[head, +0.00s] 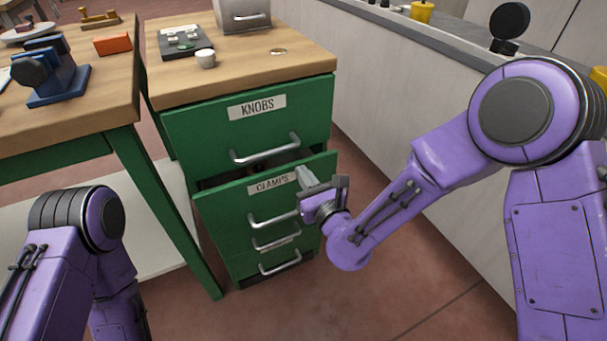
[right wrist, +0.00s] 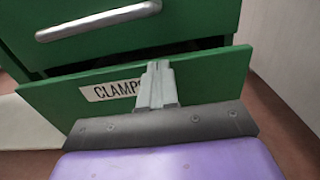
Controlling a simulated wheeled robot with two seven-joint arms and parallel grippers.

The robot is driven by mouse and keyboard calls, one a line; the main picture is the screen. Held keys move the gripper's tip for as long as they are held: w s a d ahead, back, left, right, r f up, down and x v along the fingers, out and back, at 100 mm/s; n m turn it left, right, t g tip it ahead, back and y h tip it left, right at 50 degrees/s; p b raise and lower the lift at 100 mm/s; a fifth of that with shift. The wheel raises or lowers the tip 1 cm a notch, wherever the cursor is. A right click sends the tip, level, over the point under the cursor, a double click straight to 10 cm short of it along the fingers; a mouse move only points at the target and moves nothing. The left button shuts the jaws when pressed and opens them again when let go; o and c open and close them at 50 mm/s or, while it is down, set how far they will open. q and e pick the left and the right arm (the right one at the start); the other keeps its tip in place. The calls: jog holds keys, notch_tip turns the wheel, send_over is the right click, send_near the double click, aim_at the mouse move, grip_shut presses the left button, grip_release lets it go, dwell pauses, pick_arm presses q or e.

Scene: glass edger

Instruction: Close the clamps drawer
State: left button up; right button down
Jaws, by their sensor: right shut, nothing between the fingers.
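The clamps drawer (head: 230,202) is a green drawer front with a "CLAMPS" label and a silver bar handle (head: 273,219). It stands partly pulled out, below the knobs drawer (head: 290,117), with a dark gap behind its top edge. My right gripper (head: 303,176) is shut and empty at the upper right part of the clamps drawer's front. In the right wrist view its fingers (right wrist: 157,85) lie in front of the drawer front (right wrist: 205,75), covering the end of the label. I cannot tell whether they touch it. Only my left arm shows at lower left; its gripper is out of view.
More drawers with handles (head: 280,263) sit below the clamps drawer. A white cup (head: 205,59) and a dark tray (head: 184,43) stand on the wooden cabinet top. A wooden table (head: 70,110) is at left. A grey counter wall (head: 400,90) runs along the right.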

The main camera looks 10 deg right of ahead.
jog(key=shift+w+a, duration=0.1)
jog(key=shift+w, duration=0.3)
jog(key=shift+x, duration=1.3)
